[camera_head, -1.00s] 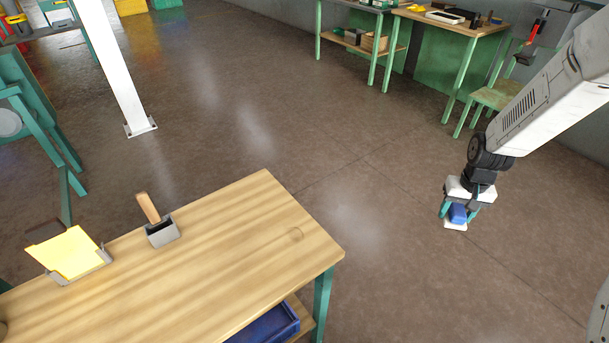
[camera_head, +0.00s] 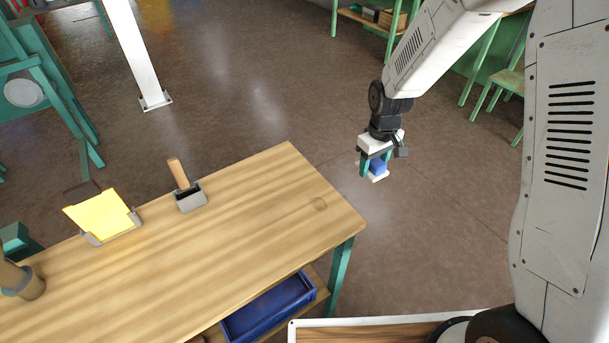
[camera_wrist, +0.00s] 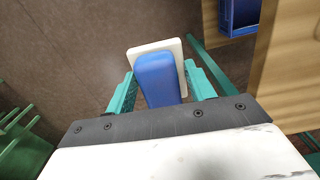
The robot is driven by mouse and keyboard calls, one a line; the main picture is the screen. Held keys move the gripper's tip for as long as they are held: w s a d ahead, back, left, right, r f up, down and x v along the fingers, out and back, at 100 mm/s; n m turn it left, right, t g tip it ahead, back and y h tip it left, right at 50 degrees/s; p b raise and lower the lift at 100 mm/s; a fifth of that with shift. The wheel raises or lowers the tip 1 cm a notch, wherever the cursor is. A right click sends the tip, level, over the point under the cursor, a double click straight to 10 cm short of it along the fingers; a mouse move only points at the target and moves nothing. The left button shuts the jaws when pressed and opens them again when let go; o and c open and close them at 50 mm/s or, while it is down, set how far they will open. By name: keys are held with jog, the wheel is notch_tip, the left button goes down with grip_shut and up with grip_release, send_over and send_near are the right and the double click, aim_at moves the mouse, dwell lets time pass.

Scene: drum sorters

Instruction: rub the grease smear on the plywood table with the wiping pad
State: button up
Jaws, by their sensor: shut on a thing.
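The plywood table (camera_head: 230,225) stands at the lower left of the head view. A faint ring-like grease smear (camera_head: 319,204) lies near its right end. The wiping pad has a blue handle and a white base (camera_head: 378,177). My gripper (camera_head: 376,164) is shut on the blue handle and holds the pad to the right of the table, apart from it, over the floor. In the wrist view the handle (camera_wrist: 157,80) sits between the teal fingers. The table's edge (camera_wrist: 268,50) shows at the right there. The smear cannot be made out in the wrist view.
A grey holder with a wooden-handled tool (camera_head: 190,195) and a holder with yellow sheets (camera_head: 103,217) stand along the table's far edge. A brown cylindrical object (camera_head: 22,282) is at its left. A blue bin (camera_head: 266,305) sits on the shelf below. The tabletop around the smear is clear.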

jog(key=s+a+r+n, duration=0.3)
jog(key=a+n, duration=0.2)
jog(key=s+a+r+n, duration=0.3)
jog(key=a+n, duration=0.2)
jog(key=a, duration=0.1)
notch_tip(320, 180, up, 3)
jog(key=n, duration=0.8)
send_over(314, 205)
jog(key=shift+d+f, duration=0.1)
jog(key=shift+f, duration=3.95)
jog(key=shift+w+r, duration=0.15)
jog(key=shift+c, duration=0.3)
jog(key=d, duration=0.1)
jog(key=w+d, duration=0.1)
jog(key=d, duration=0.1)
jog(key=shift+w, duration=0.3)
jog(key=shift+w+d, duration=0.1)
jog(key=shift+w, duration=0.1)
jog(key=shift+d, duration=0.15)
jog(key=s+a, duration=0.1)
jog(key=a, duration=0.1)
jog(key=s+a, duration=0.1)
jog(key=shift+s+a+r, duration=0.1)
jog(key=shift+a+r, duration=0.1)
jog(key=shift+a, duration=0.35)
jog(key=r, duration=0.2)
jog(key=shift+d+r, duration=0.25)
jog(key=shift+r, duration=2.35)
